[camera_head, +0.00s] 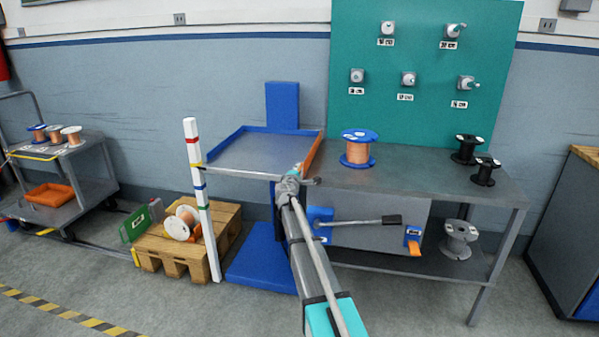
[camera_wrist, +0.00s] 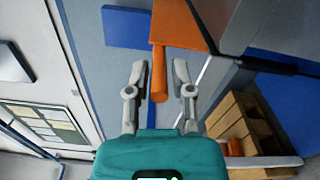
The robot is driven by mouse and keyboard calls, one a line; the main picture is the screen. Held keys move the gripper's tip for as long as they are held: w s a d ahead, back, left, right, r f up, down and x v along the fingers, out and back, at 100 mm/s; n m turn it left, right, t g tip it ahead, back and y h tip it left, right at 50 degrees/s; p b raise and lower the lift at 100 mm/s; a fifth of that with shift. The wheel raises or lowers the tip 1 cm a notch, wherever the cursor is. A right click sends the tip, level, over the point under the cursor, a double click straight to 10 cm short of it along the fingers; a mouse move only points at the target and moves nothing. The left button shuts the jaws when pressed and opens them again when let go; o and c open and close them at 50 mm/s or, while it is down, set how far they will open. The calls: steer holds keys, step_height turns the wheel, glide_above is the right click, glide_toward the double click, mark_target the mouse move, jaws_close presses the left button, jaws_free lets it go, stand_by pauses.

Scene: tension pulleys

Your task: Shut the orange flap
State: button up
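The orange flap (camera_head: 314,152) runs along the right edge of the blue-rimmed tray (camera_head: 262,131) in the head view. In the wrist view the orange flap (camera_wrist: 178,27) is at the top, with an orange bar (camera_wrist: 158,72) extending down from it. My gripper (camera_wrist: 160,68) is open, with one finger on each side of the bar and visible gaps between. In the head view my gripper (camera_head: 298,182) is at the near end of the flap, and my arm hides part of that corner. I cannot tell the flap's exact angle.
A copper spool with blue flanges (camera_head: 358,150) stands on the workbench (camera_head: 440,176) right of the flap. A lever with a black grip (camera_head: 390,220) juts from the bench front. A striped post (camera_head: 201,200) and a wooden pallet (camera_head: 228,226) stand to the left.

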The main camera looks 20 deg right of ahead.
steer(key=shift+o, duration=0.9)
steer(key=shift+s, duration=0.1)
steer(key=v, duration=1.2)
